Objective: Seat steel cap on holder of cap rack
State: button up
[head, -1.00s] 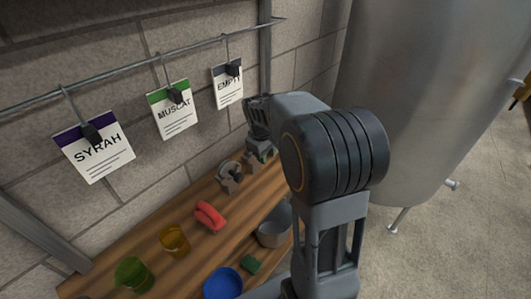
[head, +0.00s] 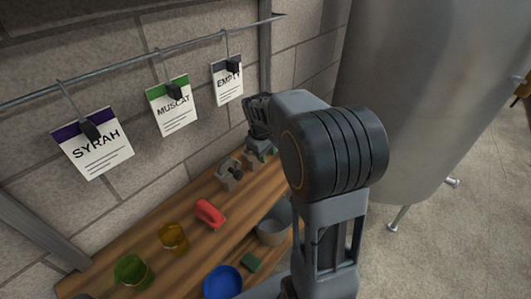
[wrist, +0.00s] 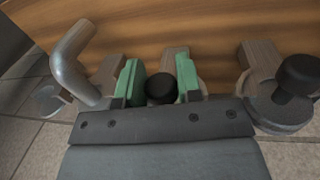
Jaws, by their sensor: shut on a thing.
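In the wrist view, my gripper (wrist: 160,85) has its two green fingers closed on a round black knob (wrist: 160,90). I take this to be the steel cap's knob; the cap's body is hidden behind the fingers and palm. A grey-brown holder (wrist: 174,57) of the cap rack stands directly behind the knob. I cannot tell whether the cap touches it. In the head view, my gripper is partly hidden by my arm at the bench's far end, beside the grey rack (head: 262,148).
In the wrist view, a disc with a black knob (wrist: 298,74) sits right of my gripper. A bent grey pipe piece (wrist: 72,62) stands close left. The bench holds a red piece (head: 210,213), amber cup (head: 174,238), green cup (head: 132,271), blue bowl (head: 222,283) and metal pot (head: 275,226).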

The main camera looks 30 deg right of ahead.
jog(key=shift+f, duration=0.45)
dwell(0.3)
jog(key=o, duration=1)
jog(key=shift+o, duration=0.2)
jog(key=shift+r, duration=0.1)
notch_tip(320, 180, up, 14)
jog(key=a, duration=0.2)
jog(key=shift+s+f, duration=0.25)
jog(key=shift+s, duration=0.1)
